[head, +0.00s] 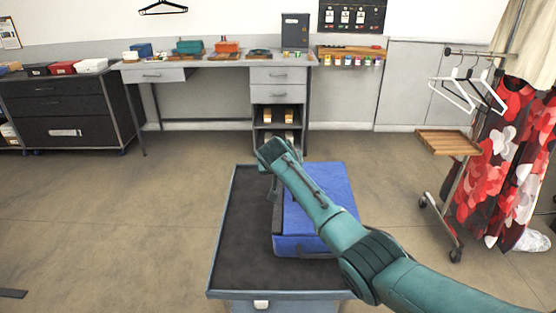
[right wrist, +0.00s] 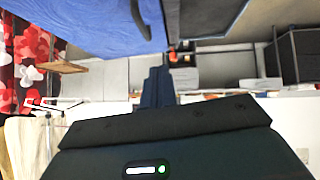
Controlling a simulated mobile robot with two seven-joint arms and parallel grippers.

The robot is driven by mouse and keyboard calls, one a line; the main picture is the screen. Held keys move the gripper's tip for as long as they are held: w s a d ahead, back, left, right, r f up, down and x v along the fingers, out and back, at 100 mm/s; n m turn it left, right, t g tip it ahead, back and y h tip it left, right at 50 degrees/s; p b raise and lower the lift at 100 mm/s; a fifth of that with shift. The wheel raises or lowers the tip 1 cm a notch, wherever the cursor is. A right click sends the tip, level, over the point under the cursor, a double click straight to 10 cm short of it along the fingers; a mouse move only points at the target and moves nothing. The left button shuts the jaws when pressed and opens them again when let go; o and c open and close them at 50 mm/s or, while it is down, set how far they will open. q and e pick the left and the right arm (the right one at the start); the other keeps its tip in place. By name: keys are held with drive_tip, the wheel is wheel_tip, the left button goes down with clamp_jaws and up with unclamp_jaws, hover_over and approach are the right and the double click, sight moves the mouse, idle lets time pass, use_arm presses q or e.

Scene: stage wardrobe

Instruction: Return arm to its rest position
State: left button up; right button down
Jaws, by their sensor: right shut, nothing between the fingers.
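My right arm comes in from the right in the head view and reaches over a blue case (head: 325,195). Its wrist is bent down near the case's far left edge, and the right gripper (head: 272,190) is mostly hidden behind the forearm there. In the right wrist view the right gripper (right wrist: 158,85) has its fingers together and holds nothing. The blue case (right wrist: 75,25) fills the top left of that view, beside the fingers. I cannot tell whether they touch it. My left gripper is in neither view.
The case lies on a dark-topped cart (head: 240,255). A desk (head: 215,62) with small boxes stands at the back wall, with drawers (head: 65,105) to its left. A clothes rack (head: 465,160) with a wooden shelf and red patterned garments stands right.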

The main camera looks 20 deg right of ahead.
drive_tip(key=a+v, duration=0.1)
drive_tip(key=v, duration=0.4)
drive_tip(key=n+g+y, duration=0.1)
hover_over(286, 232)
wheel_tip(286, 232, down, 9)
drive_tip(key=shift+r, duration=0.1)
drive_tip(key=s+f+n+g+y, duration=0.1)
drive_tip(key=s+f, duration=0.3)
drive_tip(key=s, duration=0.3)
drive_tip(key=s+f+g+y, duration=0.1)
drive_tip(key=s+f, duration=0.2)
drive_tip(key=s, duration=0.4)
drive_tip(key=s+d+r+n+g+y, duration=0.1)
drive_tip(key=s+d+n+g, duration=0.15)
drive_tip(key=s, duration=2.05)
drive_tip(key=w+a+f+n+t+y+p, duration=0.1)
drive_tip(key=w+a+f+t+y+p, duration=0.1)
drive_tip(key=w+a+t, duration=0.4)
drive_tip(key=shift+w+a+f+t+y, duration=0.15)
drive_tip(key=shift+a+f+t+y, duration=0.45)
drive_tip(key=shift+f, duration=0.7)
drive_tip(key=shift+d, duration=0.15)
